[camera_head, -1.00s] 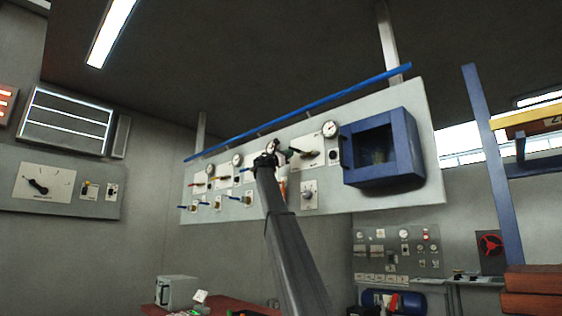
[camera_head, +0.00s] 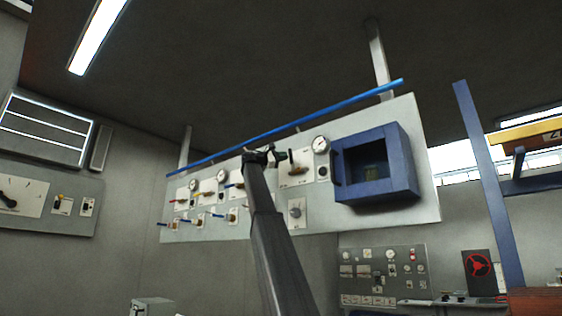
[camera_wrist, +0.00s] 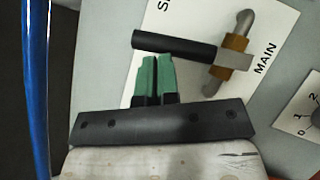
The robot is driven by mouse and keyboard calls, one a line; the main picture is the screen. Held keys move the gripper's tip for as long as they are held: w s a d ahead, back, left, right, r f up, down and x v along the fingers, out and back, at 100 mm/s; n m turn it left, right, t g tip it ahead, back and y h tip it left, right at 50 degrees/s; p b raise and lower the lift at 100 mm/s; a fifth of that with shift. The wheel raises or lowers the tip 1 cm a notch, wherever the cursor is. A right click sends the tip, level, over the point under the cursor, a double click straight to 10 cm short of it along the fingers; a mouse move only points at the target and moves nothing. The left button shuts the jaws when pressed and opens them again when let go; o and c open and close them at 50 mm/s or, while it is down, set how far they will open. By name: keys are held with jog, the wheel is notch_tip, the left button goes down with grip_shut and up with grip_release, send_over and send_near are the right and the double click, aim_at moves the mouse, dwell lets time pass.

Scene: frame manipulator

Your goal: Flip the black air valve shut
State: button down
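The black air valve has a straight black handle (camera_wrist: 175,45) on a brass body (camera_wrist: 231,62) with a grey pipe, on a white label plate reading "MAIN". In the wrist view the handle points left from the body. In the head view the valve (camera_head: 298,170) is small, just right of my gripper (camera_head: 281,156). My gripper's two green fingers (camera_wrist: 157,78) are side by side with only a thin dark gap, and nothing shows between them. Their tips are right at the handle's lower edge; I cannot tell whether they touch it.
The grey panel (camera_head: 425,160) carries gauges (camera_head: 321,145), several red and blue handled valves, and a protruding blue box (camera_head: 405,165) to the right. A blue pipe (camera_head: 350,102) runs along its top edge and shows at the left in the wrist view (camera_wrist: 37,90). A knob (camera_head: 295,209) sits below.

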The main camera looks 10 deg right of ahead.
jog(key=shift+s+d+r, duration=0.3)
jog(key=shift+s+d, duration=0.1)
jog(key=shift+s, duration=0.15)
dwell(0.4)
jog(key=shift+r, duration=0.1)
